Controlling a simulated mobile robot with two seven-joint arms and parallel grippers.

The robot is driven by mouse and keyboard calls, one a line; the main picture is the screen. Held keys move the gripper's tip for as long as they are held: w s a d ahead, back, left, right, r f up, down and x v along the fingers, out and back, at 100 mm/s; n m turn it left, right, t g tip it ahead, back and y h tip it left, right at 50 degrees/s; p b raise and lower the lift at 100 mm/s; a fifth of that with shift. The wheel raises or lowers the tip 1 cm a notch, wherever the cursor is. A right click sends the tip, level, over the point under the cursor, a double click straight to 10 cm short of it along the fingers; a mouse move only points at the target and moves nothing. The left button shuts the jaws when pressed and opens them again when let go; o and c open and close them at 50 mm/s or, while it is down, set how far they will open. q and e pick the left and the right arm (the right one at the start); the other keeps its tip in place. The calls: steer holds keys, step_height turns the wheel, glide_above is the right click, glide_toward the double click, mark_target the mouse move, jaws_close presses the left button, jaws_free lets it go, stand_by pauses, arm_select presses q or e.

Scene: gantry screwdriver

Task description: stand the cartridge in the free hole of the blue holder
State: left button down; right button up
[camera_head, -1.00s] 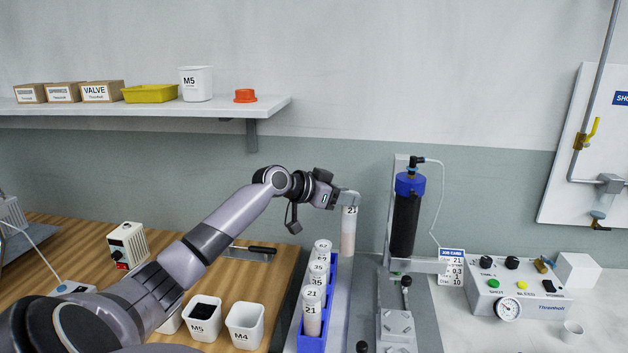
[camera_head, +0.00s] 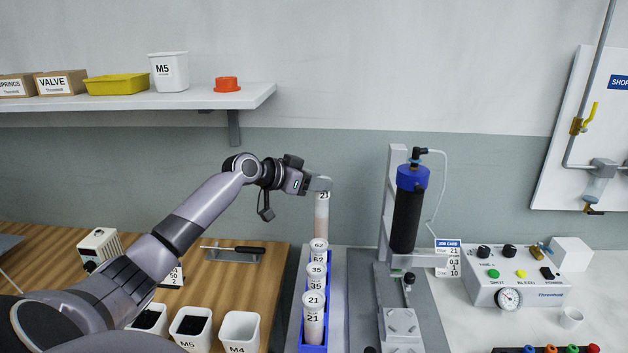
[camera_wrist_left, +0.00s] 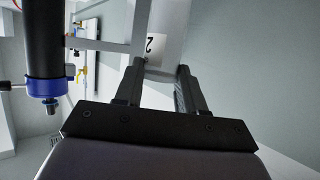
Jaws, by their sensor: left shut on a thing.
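My left gripper (camera_head: 321,184) is shut on the top of a pale cartridge (camera_head: 322,213) with a label that reads 21. The cartridge hangs upright at the far end of the blue holder (camera_head: 330,268). Three capped cartridges labelled 62 (camera_head: 318,258), 35 (camera_head: 316,284) and 21 (camera_head: 314,325) stand in a row in the holder. In the left wrist view the held cartridge (camera_wrist_left: 168,38) shows between the fingers. My right gripper is not in view.
A dispenser with a dark barrel (camera_head: 406,215) stands on a grey plate right of the holder, with a control box (camera_head: 520,275) beyond it. White bins (camera_head: 240,328) are left of the holder. A shelf (camera_head: 190,101) hangs above on the wall.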

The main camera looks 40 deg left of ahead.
arm_select(q)
steer(key=b, duration=0.3)
glide_above(315, 225)
steer(key=shift+f, duration=2.35)
steer(key=shift+f+b, duration=0.25)
steer(key=shift+b, duration=0.1)
steer(key=shift+f+b, duration=0.95)
steer(key=shift+f, duration=0.3)
steer(key=shift+f+b, duration=0.4)
steer(key=shift+f, duration=0.1)
steer(key=shift+f+b, duration=0.45)
steer(key=shift+f, duration=0.2)
steer(key=shift+f+b, duration=0.9)
steer(key=shift+f, duration=0.2)
steer(key=c, duration=0.6)
jaws_free()
steer(key=shift+s, duration=0.1)
